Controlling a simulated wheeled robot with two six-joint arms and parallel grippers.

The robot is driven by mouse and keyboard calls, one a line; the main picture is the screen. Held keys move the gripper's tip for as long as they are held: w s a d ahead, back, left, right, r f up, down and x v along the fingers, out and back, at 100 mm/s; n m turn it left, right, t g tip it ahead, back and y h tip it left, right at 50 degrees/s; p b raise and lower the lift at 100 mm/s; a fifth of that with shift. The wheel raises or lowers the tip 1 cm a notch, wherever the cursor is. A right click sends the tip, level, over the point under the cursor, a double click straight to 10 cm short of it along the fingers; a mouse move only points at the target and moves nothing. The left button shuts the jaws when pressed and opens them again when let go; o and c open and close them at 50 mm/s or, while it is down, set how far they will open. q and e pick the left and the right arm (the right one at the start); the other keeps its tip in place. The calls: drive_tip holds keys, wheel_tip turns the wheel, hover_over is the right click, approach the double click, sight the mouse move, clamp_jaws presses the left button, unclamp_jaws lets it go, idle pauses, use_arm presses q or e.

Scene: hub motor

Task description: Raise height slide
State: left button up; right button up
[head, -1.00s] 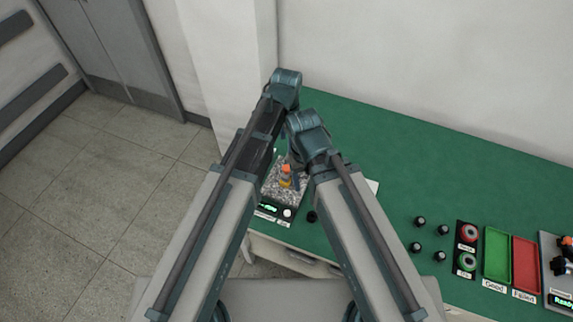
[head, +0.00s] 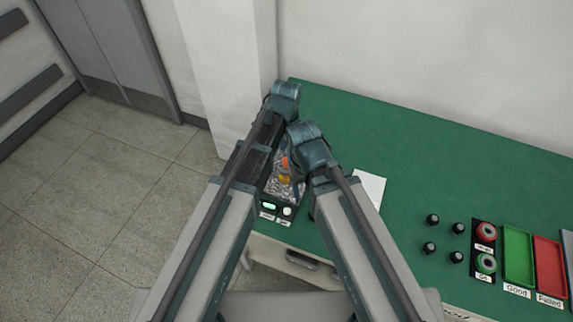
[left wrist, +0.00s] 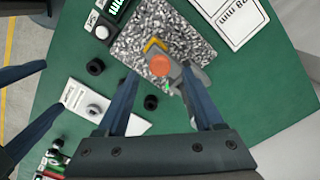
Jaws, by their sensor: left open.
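A height stand with an orange round top (left wrist: 161,65) and a yellow part (left wrist: 155,45) stands on a speckled stone plate (left wrist: 195,40) in the left wrist view. In the head view its orange top (head: 284,162) shows between my two arms, over the plate (head: 272,187). My left gripper (left wrist: 158,76) is open, with its blue fingers on either side of the orange top; I cannot tell whether they touch the stand. My right gripper (left wrist: 53,86) shows at the left edge of the left wrist view, its fingers apart. In the head view the arms hide much of the stand.
A box with a green display (head: 269,206) joins the plate's front. White paper (head: 370,187) lies right of it. Black knobs, a button panel (head: 484,262), a green tray (head: 518,252) and a red tray (head: 549,262) are farther right. The table's back middle is clear.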

sight(286, 161)
use_arm(q)
wheel_tip(286, 161, down, 4)
drive_tip(key=shift+r+b, duration=0.2)
drive_tip(key=shift+b, duration=1.05)
use_arm(e)
wheel_tip(286, 161, down, 4)
drive_tip(key=shift+r, duration=0.2)
use_arm(q)
drive_tip(key=shift+r, duration=0.1)
clamp_jaws()
